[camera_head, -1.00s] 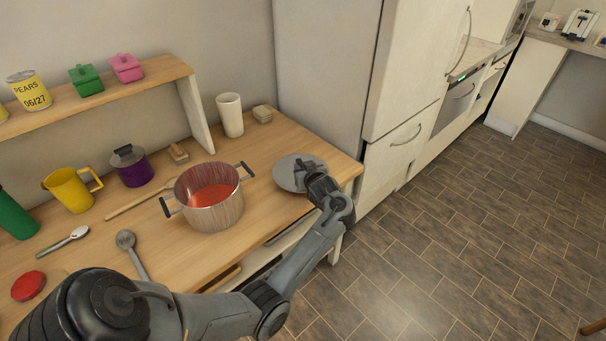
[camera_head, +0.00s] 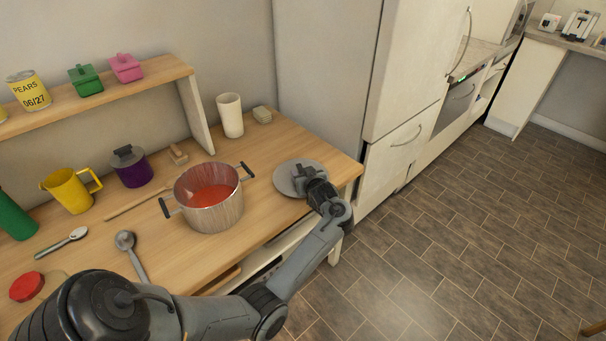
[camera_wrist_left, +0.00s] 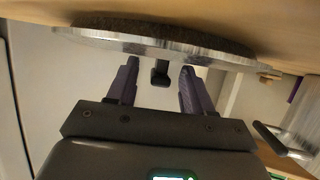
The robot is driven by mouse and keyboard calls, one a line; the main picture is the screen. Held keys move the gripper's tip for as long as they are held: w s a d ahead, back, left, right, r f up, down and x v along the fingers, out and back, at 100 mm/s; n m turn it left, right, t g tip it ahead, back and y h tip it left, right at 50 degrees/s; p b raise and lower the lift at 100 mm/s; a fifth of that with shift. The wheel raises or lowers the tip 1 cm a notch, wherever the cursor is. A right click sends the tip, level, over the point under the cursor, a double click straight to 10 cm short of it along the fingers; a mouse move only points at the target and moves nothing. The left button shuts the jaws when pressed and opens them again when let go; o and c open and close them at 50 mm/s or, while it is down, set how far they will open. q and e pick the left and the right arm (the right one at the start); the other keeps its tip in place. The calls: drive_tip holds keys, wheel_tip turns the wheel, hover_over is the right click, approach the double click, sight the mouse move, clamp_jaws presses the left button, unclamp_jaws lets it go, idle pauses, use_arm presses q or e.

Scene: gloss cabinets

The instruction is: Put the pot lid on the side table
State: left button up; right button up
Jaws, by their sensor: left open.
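The pot lid (camera_head: 284,181) is a grey disc lying at the right end of the wooden table (camera_head: 265,220). In the left wrist view its metal rim (camera_wrist_left: 110,38) runs along the wooden surface, with the dark knob (camera_wrist_left: 160,74) towards my gripper. My right gripper is not in view.
A pot with red contents (camera_head: 209,198) stands left of the lid. A ladle (camera_head: 126,243), purple pot (camera_head: 131,168) and yellow mug (camera_head: 68,190) are further left. A cabinet (camera_head: 390,155) borders the table's right.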

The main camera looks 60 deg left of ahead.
use_arm(q)
drive_tip(key=shift+r, duration=0.2)
drive_tip(key=shift+d+r, duration=0.2)
drive_tip(key=shift+d, duration=0.1)
drive_tip(key=p+v, duration=0.2)
drive_tip(key=v, duration=0.9)
drive_tip(key=s+d+f+m+t+h, duration=0.1)
drive_tip(key=d+f+m+t+h, duration=0.3)
drive_tip(key=d, duration=0.3)
drive_tip(key=s+d+f+m+t+h, duration=0.1)
drive_tip(key=d+f+m+t+h, duration=0.2)
drive_tip(key=d+m, duration=0.4)
drive_tip(key=s+d+f+m+g+h, duration=0.3)
drive_tip(key=s+d+m+g+h, duration=0.3)
drive_tip(key=s+d, duration=1)
drive_tip(key=s, duration=0.4)
drive_tip(key=shift+s+d+f+m, duration=0.15)
drive_tip(key=shift+s+f+m, duration=0.05)
drive_tip(key=shift+m, duration=0.2)
